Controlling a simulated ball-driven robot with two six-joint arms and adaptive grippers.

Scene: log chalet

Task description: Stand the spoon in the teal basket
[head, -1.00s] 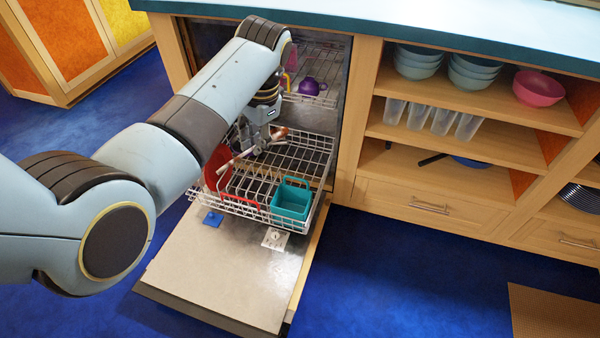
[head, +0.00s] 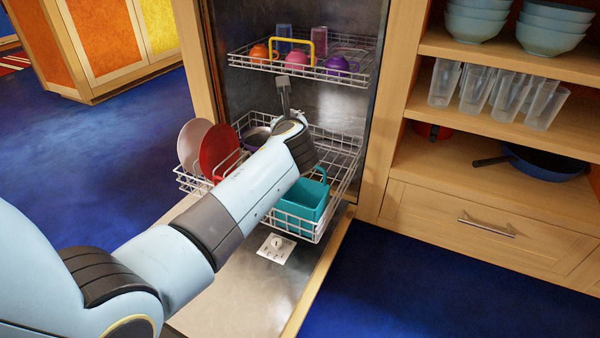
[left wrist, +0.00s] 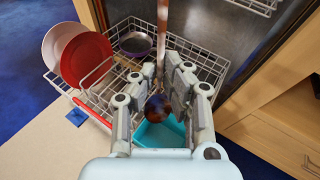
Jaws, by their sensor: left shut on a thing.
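My left gripper (head: 290,124) reaches over the pulled-out lower rack. In the left wrist view it (left wrist: 162,75) is shut on the spoon (left wrist: 161,32). The coppery handle runs up past the fingertips, and the dark bowl is on the palm side between the fingers. In the head view a thin grey piece rises just beyond my gripper; I cannot tell for sure that it is the handle. The teal basket (head: 303,202) sits in the rack's front right corner. It also shows partly behind the spoon bowl (left wrist: 150,136). My right gripper is out of view.
A red plate (head: 218,150) and a pale plate (head: 189,146) stand at the left of the lower rack (head: 340,160). The upper rack (head: 355,80) holds cups. The cabinet (head: 400,130) flanks the right.

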